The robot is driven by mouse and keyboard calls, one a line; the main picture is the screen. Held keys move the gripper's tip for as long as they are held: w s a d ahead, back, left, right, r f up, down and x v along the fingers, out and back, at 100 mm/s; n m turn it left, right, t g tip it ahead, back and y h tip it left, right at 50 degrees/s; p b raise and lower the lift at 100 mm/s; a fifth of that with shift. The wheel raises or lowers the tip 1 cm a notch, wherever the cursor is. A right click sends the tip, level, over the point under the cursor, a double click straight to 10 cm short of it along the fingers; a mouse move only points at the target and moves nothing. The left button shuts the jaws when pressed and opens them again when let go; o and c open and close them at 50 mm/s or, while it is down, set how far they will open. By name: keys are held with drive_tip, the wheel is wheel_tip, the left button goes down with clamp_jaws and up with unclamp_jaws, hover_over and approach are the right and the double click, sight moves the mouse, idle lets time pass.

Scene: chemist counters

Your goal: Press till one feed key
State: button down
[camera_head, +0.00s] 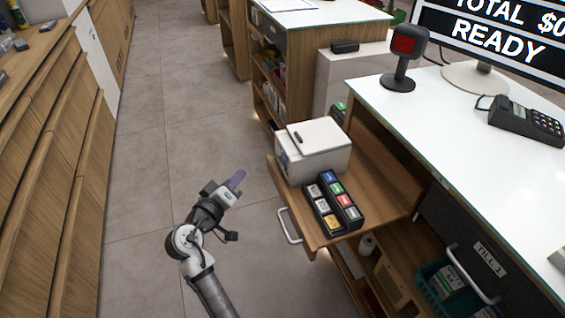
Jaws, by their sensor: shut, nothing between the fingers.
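A black keypad (333,205) with two rows of coloured keys lies on a pulled-out wooden shelf (309,238) in the head view. Its keys include blue, green, red, white and yellow ones. The key labels are too small to read, so I cannot tell which is the feed key. A white printer-like box (312,152) stands just behind the keypad. My gripper (238,178) is shut and empty. It is over the floor to the left of the shelf, apart from the keypad and the box.
A white-topped counter (430,112) at right holds a red-faced scanner (404,50), a card terminal (527,121) and a display reading READY. A metal handle (289,226) sticks out from the shelf front. Wooden drawers (50,150) line the left. The tiled floor between is clear.

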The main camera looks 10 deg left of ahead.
drive_tip(key=w+d+p, duration=0.1)
drive_tip(key=w+d, duration=0.3)
drive_tip(key=d, duration=0.3)
drive_tip(key=shift+w, duration=0.4)
idle(1.7)
drive_tip(key=shift+w+d, duration=0.2)
drive_tip(key=shift+d, duration=0.15)
drive_tip(key=shift+w+d, duration=0.2)
drive_tip(key=shift+d, duration=0.1)
idle(0.8)
drive_tip(key=shift+a, duration=0.1)
drive_tip(key=shift+s+a, duration=0.45)
drive_tip(key=shift+a, duration=0.1)
drive_tip(key=s+a, duration=0.2)
drive_tip(key=a+b, duration=0.1)
drive_tip(key=a, duration=0.1)
drive_tip(key=shift+s+a, duration=0.1)
drive_tip(key=shift+s, duration=0.3)
